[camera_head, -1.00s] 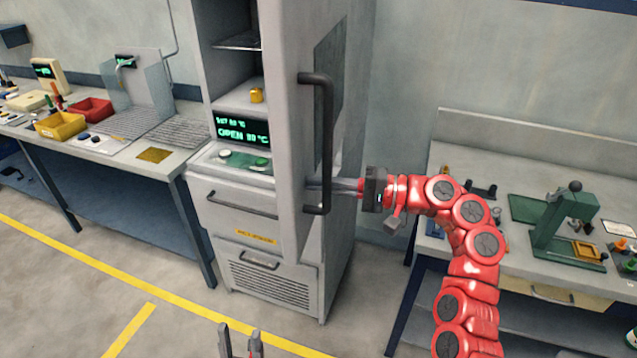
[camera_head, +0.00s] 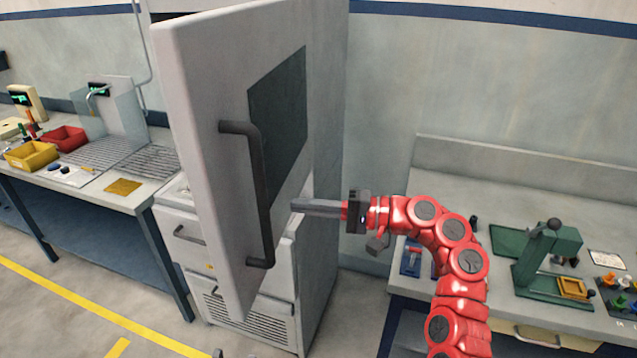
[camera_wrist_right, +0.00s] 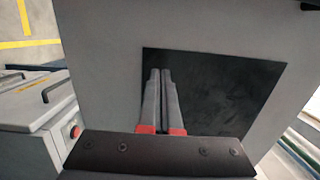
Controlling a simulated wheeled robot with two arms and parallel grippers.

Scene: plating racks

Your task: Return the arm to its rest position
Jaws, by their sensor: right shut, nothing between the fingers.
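My right gripper (camera_head: 297,206) is shut and empty, its fingers pointing left toward the outer face of the grey cabinet door (camera_head: 215,75). It is right of the door's dark vertical handle (camera_head: 258,200); whether it touches the door is unclear. In the right wrist view the two closed fingers (camera_wrist_right: 160,75) lie side by side before the door's dark panel (camera_wrist_right: 225,90). My red right arm (camera_head: 455,260) reaches in from the lower right. Of my left gripper at most a small tip (camera_head: 217,353) shows at the bottom edge.
The door stands partly open and hides the cabinet's interior. A workbench (camera_head: 560,190) with a green press (camera_head: 548,262) stands right, close to my right arm. A sink bench (camera_head: 150,200) with yellow (camera_head: 30,156) and red (camera_head: 64,138) bins is left. Bare floor lies at the lower left.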

